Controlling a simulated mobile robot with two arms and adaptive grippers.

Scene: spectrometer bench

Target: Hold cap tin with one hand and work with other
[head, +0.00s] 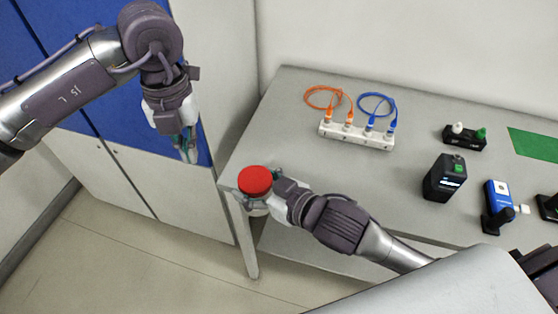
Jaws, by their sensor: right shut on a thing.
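The cap tin (255,181) shows as a round red top at the left front corner of the bench. My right gripper (257,200) is shut on it from the right and front, and its fingers partly hide the tin's lower side. My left gripper (190,155) hangs with its fingers pointing down, to the left of the bench and apart from the tin. Its fingers are seen nearly edge-on, so I cannot tell whether they are open or shut.
The grey bench (290,110) holds a white block (355,136) with orange and blue cables, a black holder (465,137) with white and green caps, a black device (445,177), a blue device (497,203) and a green mat (535,143). The bench's middle is clear.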

